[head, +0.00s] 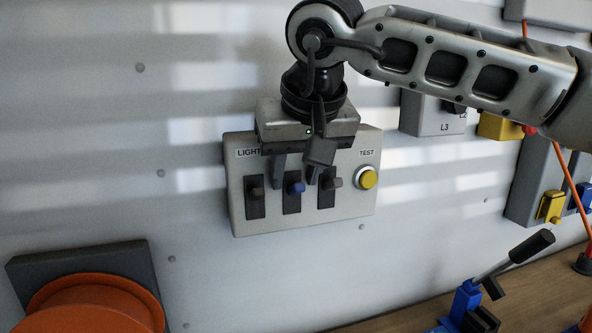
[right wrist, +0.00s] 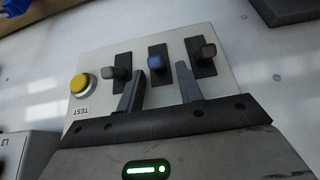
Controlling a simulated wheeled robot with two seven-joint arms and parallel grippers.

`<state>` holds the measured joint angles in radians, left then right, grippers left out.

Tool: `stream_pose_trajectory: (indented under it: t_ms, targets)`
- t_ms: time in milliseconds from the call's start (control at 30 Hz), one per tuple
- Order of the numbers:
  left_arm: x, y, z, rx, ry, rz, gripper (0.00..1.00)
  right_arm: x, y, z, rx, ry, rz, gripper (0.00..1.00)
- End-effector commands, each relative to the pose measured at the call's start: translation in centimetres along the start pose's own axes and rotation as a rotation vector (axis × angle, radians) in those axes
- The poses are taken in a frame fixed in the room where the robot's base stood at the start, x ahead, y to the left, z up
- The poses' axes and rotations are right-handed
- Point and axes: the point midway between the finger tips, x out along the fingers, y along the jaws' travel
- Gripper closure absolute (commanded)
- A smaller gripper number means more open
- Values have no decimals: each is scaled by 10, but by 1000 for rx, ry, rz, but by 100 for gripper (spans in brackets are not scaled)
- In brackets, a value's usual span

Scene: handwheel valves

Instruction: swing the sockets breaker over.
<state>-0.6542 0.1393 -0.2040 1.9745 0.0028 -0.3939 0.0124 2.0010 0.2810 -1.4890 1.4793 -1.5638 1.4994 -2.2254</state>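A light grey breaker panel (head: 305,220) is on the wall, with three levers in dark slots: a brownish one (head: 256,192) under the LIGHT label, a blue one (head: 296,188) in the middle and a grey one (head: 333,183) on the right. My gripper hides the labels above the middle and right levers, so I cannot read which is sockets. My right gripper (head: 296,178) is open in front of the panel, its fingers either side of the blue lever. In the right wrist view the blue lever (right wrist: 156,63) shows between the fingertips (right wrist: 160,70), apparently untouched. My left gripper is not in view.
A yellow TEST button (head: 367,178) is at the panel's right. A grey L3 box (head: 432,116) is further right, behind my arm. An orange handwheel (head: 90,303) is lower left. A blue valve with a black-handled lever (head: 530,247) stands by the wooden bench lower right.

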Motion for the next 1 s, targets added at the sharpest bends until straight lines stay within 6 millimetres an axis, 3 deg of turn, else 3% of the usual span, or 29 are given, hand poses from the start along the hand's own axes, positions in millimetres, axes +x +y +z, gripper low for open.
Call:
stream_pose_trajectory:
  t_ms: [600, 1000]
  targets:
    - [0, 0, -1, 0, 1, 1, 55, -57, 0, -32, 4, 16, -1, 64]
    - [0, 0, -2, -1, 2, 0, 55, -60, 0, -33, 1, 9, 0, 64]
